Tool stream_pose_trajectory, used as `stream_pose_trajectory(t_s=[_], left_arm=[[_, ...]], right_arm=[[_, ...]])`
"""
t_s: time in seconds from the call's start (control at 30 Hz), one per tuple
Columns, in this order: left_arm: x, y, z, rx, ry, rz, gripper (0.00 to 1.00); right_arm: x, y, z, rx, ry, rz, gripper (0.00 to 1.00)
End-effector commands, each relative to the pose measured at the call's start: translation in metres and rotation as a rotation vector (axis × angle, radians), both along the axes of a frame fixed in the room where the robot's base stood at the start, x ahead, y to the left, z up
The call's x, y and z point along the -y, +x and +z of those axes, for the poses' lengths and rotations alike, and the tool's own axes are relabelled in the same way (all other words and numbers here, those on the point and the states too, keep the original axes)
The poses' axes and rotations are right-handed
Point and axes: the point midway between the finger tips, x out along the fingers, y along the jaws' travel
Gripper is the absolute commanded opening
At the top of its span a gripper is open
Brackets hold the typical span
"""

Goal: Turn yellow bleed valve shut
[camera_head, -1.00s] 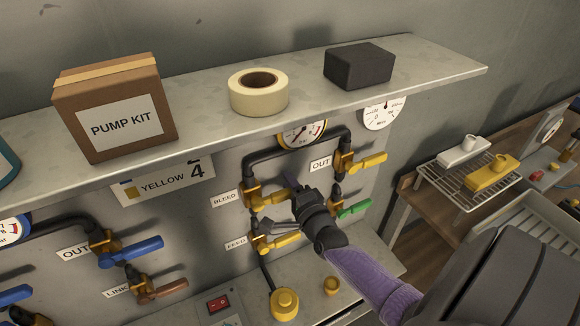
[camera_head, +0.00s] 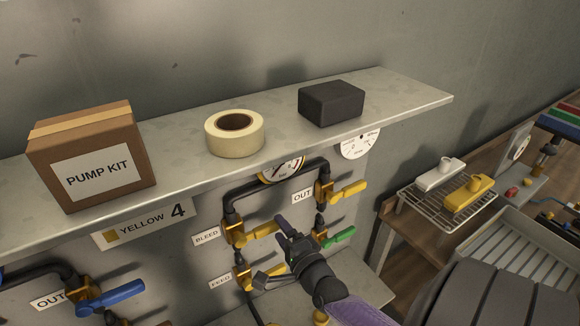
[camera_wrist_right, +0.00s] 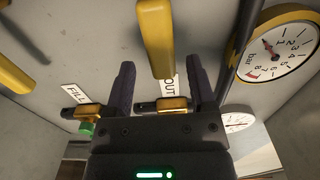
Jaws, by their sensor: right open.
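The yellow bleed valve has a brass body (camera_head: 235,234) beside the BLEED label (camera_head: 206,235), on the panel under the shelf. Its yellow handle (camera_head: 262,230) points right, roughly level. My right gripper (camera_head: 271,251) is open just right of and below this handle, and empty. In the right wrist view, a yellow handle that looks like the bleed one (camera_wrist_right: 156,38) lies ahead, lined up with the gap between the open fingers (camera_wrist_right: 163,82). I see no clear contact. My left gripper is not in view.
The feed valve's yellow handle (camera_head: 275,269) sits below, partly hidden by my gripper. The yellow out handle (camera_head: 348,192) and green handle (camera_head: 339,237) are close right. The shelf (camera_head: 400,101) overhangs the panel. A black pipe (camera_head: 270,175) arches above.

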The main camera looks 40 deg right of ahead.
Motion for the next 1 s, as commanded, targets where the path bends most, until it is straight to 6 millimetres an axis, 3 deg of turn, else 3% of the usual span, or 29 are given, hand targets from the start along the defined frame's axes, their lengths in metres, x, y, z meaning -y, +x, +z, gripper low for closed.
stream_pose_trajectory(t_s=[0.1, 0.3, 0.77, 0.87, 1.0], left_arm=[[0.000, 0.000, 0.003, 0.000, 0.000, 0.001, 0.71], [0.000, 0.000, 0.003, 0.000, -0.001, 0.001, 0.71], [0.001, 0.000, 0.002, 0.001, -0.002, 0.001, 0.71], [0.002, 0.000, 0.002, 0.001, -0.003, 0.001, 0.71], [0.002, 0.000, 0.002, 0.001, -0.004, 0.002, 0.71]], right_arm=[[-0.006, -0.026, 0.000, -0.004, 0.001, 0.000, 0.71], [-0.013, -0.053, 0.000, -0.001, 0.001, -0.001, 0.71], [-0.014, -0.055, 0.000, -0.002, -0.001, 0.002, 0.71], [-0.038, -0.051, -0.005, -0.091, -0.073, 0.089, 0.71], [-0.119, -0.056, -0.023, -0.409, -0.441, 0.439, 0.71]])
